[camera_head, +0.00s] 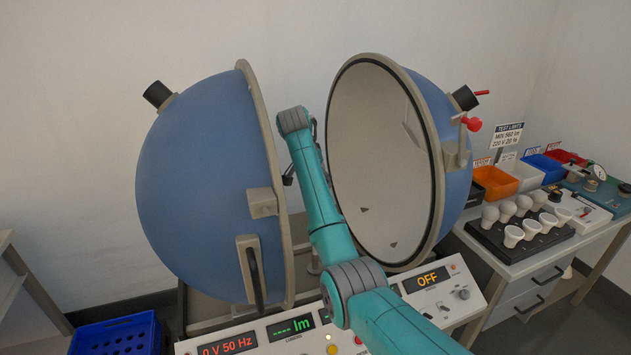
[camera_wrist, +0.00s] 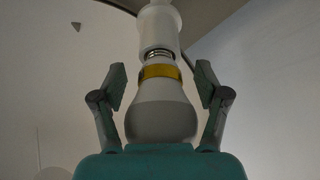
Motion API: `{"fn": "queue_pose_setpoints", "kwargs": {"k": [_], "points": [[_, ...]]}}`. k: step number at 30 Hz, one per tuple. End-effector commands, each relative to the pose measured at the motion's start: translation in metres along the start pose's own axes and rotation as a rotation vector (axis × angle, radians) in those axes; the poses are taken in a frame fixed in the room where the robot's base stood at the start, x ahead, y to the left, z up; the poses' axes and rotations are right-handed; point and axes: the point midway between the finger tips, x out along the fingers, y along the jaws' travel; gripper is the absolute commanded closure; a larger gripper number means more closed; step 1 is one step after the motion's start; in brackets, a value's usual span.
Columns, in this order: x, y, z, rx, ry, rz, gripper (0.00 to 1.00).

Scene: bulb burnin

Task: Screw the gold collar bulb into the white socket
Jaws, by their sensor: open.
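In the wrist view, the gold collar bulb (camera_wrist: 160,110) has a white body with a gold band around its neck. Its neck end points up the picture at the white socket (camera_wrist: 158,28). A short stretch of metal thread shows between the collar and the socket's mouth, and the bulb looks in line with the socket. How deep the thread sits is hidden. My gripper (camera_wrist: 161,86) is open, one finger on each side of the bulb, with a visible gap to both sides. In the head view my arm reaches between the sphere halves; bulb and socket cannot be made out there.
The blue sphere halves (camera_head: 205,190) and (camera_head: 455,150) stand open on either side of my arm. A control panel (camera_head: 375,330) reading OFF is in front. At right, a black tray (camera_head: 490,243) holds several white bulbs, with coloured bins (camera_head: 495,182) behind. A blue crate (camera_head: 115,335) sits lower left.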

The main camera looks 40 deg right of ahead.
Motion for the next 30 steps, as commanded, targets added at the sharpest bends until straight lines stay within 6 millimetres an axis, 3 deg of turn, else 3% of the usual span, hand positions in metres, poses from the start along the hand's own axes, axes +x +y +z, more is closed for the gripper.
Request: {"fn": "queue_pose_setpoints", "kwargs": {"k": [24,30], "points": [[0.0004,-0.0006,-0.0011,-0.906,-0.001,-0.406,0.26],[0.0001,-0.0013,-0.0004,-1.034,-0.001,-0.463,0.26]]}}
